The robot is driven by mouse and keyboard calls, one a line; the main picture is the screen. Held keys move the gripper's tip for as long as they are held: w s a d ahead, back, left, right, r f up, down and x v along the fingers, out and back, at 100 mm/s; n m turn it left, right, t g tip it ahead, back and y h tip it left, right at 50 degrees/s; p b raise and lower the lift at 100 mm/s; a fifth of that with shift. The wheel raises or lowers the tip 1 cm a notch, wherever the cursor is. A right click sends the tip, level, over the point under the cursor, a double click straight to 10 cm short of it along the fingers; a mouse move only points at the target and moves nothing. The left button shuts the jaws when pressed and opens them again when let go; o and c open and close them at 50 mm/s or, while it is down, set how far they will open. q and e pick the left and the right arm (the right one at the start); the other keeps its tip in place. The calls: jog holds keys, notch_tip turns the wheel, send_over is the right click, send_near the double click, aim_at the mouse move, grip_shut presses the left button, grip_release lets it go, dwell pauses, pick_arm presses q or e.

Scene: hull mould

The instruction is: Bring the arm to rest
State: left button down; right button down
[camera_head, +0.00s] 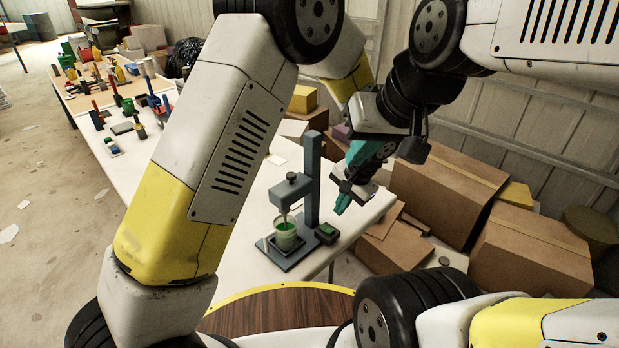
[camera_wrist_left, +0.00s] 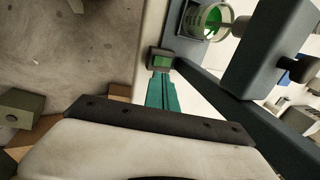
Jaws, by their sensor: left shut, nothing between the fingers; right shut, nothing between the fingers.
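My left gripper (camera_head: 343,204) is shut and empty, its teal fingers pointing down just right of a dark blue-grey stirring stand (camera_head: 313,180). In the left wrist view its shut fingers (camera_wrist_left: 161,88) point toward a small box with a green top (camera_wrist_left: 161,60), which also shows beside the stand's base in the head view (camera_head: 326,233). The fingertips look a little above the box; contact is not clear.
A clear cup of green liquid (camera_head: 286,236) stands on the stand's base under the stirrer. The white table (camera_head: 130,175) carries tools at its far end. Cardboard boxes (camera_head: 447,195) are stacked to the right. A round wooden top with a yellow rim (camera_head: 270,312) is in front.

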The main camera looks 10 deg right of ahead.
pick_arm(q)
jog(key=s+a+r+n+h, duration=0.25)
jog(key=a+r+n, duration=0.25)
jog(key=a+r, duration=1.25)
jog(key=s+a+r+n+t+h, duration=0.1)
jog(key=s+a+r+n, duration=0.1)
jog(key=s+a+r, duration=0.2)
jog(key=s+a+r+n+t, duration=0.2)
jog(key=s+a+r, duration=0.2)
jog(key=s+a, duration=0.5)
jog(key=shift+s+a+r+n+t+h, duration=0.2)
jog(key=shift+r+n+t+h, duration=0.1)
jog(key=shift+r+n+h, duration=0.1)
